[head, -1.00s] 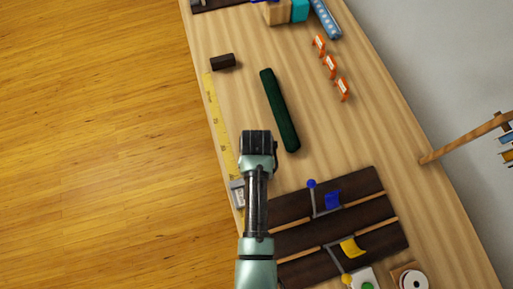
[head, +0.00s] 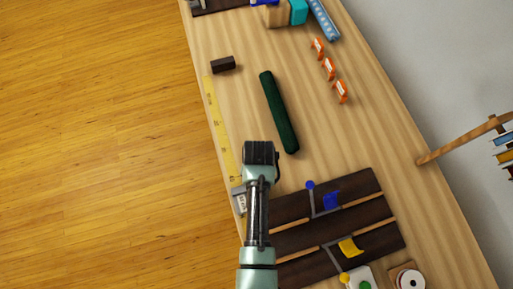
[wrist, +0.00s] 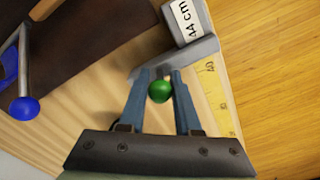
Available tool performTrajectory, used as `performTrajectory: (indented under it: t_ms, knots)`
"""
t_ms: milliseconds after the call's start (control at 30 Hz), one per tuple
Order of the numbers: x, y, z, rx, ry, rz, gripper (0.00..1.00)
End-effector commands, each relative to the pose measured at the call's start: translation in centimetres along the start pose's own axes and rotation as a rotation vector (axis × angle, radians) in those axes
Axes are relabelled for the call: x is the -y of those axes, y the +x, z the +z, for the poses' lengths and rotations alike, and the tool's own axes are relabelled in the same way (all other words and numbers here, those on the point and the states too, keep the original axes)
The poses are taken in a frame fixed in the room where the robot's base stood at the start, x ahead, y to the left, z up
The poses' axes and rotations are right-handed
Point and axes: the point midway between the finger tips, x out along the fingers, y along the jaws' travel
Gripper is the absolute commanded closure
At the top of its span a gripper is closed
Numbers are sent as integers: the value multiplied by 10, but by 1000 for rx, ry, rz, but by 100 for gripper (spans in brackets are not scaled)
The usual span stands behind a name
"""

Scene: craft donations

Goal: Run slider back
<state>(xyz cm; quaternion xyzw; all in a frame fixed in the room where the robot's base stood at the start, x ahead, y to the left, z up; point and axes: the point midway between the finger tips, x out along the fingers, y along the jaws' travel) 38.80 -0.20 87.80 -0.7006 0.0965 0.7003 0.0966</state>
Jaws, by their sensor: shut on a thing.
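The slider (wrist: 203,48) is a grey piece with a white label reading "44 cm", beside the yellow ruler (wrist: 222,100) in the wrist view. A green ball knob (wrist: 160,92) stands out from it on a short grey stem. My gripper (wrist: 160,75) has its two blue-grey fingers closed around the knob and stem. In the head view the slider (head: 238,200) sits at the near end of the ruler (head: 218,130), along the table's left edge. My arm hides the knob there.
Dark slats with a blue-knobbed lever (head: 310,186) and a yellow-knobbed lever (head: 345,278) lie right of my arm. A long dark green bar (head: 279,112) and a small dark block (head: 223,65) lie beyond. Orange stands (head: 328,68) stand farther right.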

Motion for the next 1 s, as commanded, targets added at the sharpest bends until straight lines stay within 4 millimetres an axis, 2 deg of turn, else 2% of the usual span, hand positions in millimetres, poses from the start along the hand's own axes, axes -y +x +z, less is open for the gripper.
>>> performTrajectory:
  t_ms: [233,267,400,767,867,1000]
  knots:
    - [-1,0,1,0,2,1,100]
    - [-1,0,1,0,2,1,66]
    - [-1,0,1,0,2,1,41]
    - [-1,-2,1,0,1,1,39]
    - [-1,-10,0,-3,1,0,39]
    - [-1,-32,0,-4,1,-1,39]
